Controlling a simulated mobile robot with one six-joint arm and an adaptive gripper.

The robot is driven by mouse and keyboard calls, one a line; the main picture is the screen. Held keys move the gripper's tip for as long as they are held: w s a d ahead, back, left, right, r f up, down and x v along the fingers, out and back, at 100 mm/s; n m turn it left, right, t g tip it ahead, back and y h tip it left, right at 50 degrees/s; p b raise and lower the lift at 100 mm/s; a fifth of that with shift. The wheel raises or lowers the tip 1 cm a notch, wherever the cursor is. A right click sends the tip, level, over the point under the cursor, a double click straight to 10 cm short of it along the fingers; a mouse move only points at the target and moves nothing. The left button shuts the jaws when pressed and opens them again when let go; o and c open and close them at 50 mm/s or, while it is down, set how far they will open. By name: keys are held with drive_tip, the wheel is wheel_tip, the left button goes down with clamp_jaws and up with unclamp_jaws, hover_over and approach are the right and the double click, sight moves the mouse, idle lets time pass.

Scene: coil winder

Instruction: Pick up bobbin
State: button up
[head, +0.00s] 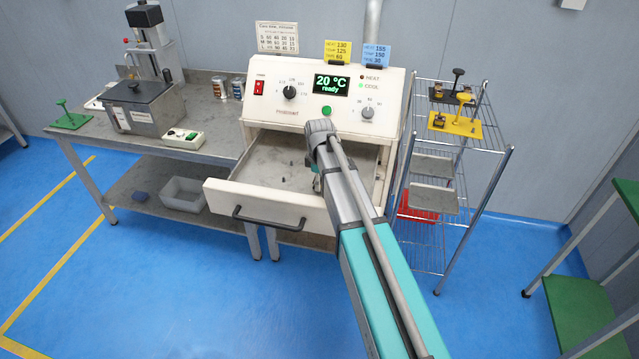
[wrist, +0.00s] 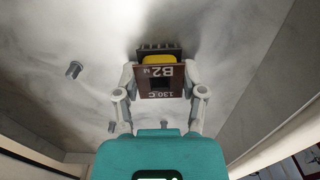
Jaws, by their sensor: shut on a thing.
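The bobbin (wrist: 160,82) shows in the wrist view. It has a dark red-brown square flange marked "B2" and "130 C", with a dark square hole, a yellow winding and a black ribbed part behind. My gripper (wrist: 160,80) is shut on it, one finger against each side. In the head view my gripper (head: 318,184) is down in the open drawer (head: 225,198) of the white oven (head: 345,125), mostly hidden by my arm. The bobbin cannot be made out there. Whether it touches the drawer floor is unclear.
Small grey pegs (wrist: 74,69) stand on the drawer floor. The oven panel reads "20 °C ready". A wire rack (head: 460,140) with yellow and black fixtures stands right. A bench (head: 190,150) with a grey tank stands left. A green table (head: 580,310) is at far right.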

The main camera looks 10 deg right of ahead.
drive_tip(key=shift+r, duration=0.15)
wheel_tip(320, 180, up, 2)
drive_tip(key=p, duration=0.2)
drive_tip(key=shift+r+p, duration=0.25)
drive_tip(key=shift+p, duration=0.15)
drive_tip(key=s+r+p, duration=0.3)
drive_tip(key=s, duration=0.1)
drive_tip(key=s+r+p, duration=0.3)
drive_tip(key=s+p, duration=0.1)
drive_tip(key=s, duration=0.1)
drive_tip(key=s+r+p, duration=0.3)
drive_tip(key=s+r, duration=0.1)
drive_tip(key=s, duration=0.1)
drive_tip(key=shift+d+r, duration=0.1)
drive_tip(key=shift+d, duration=0.1)
wheel_tip(320, 180, up, 8)
drive_tip(key=p, duration=0.8)
drive_tip(key=shift+s, duration=0.15)
idle(0.4)
